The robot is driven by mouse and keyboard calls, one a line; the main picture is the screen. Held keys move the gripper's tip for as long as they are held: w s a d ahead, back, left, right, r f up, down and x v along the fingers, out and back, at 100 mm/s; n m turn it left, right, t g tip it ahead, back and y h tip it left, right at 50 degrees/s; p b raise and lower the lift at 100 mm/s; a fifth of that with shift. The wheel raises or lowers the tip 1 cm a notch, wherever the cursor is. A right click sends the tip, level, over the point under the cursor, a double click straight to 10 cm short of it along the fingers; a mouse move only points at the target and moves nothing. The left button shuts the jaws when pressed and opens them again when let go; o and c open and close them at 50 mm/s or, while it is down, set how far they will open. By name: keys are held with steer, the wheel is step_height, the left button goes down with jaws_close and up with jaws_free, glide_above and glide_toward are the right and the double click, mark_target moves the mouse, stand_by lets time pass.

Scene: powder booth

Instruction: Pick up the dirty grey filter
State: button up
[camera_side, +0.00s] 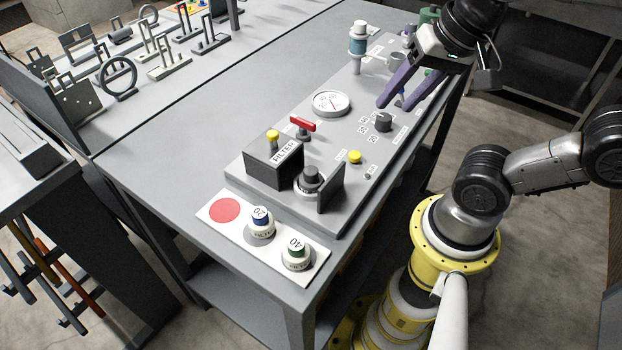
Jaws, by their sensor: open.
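A dark grey cylinder (311,178), which looks like the dirty grey filter, stands upright in a round pale seat near the front end of the control panel (250,172). A thin dark upright plate (331,188) stands close on its right. A black box (272,168) marked FILTER, with a yellow knob on top, is close on its left. My gripper (397,106) has purple fingers spread apart with nothing visibly held. It is above the panel's far part, well up and right of the cylinder, near a dark knob (383,121).
Two white filters, one blue-topped (261,222) and one green-topped (296,254), stand on a white plate with a red disc (225,210).

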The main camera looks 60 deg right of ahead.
step_height(320, 180, up, 2)
steer(key=w+a+m+g, duration=0.1)
steer(key=w+m, duration=0.2)
steer(key=m, duration=0.3)
steer(key=m+g, duration=0.4)
steer(key=m, duration=0.2)
glide_above(311, 170)
steer(key=f, duration=0.2)
step_height(311, 170, down, 13)
steer(key=shift+r, duration=0.1)
jaws_close()
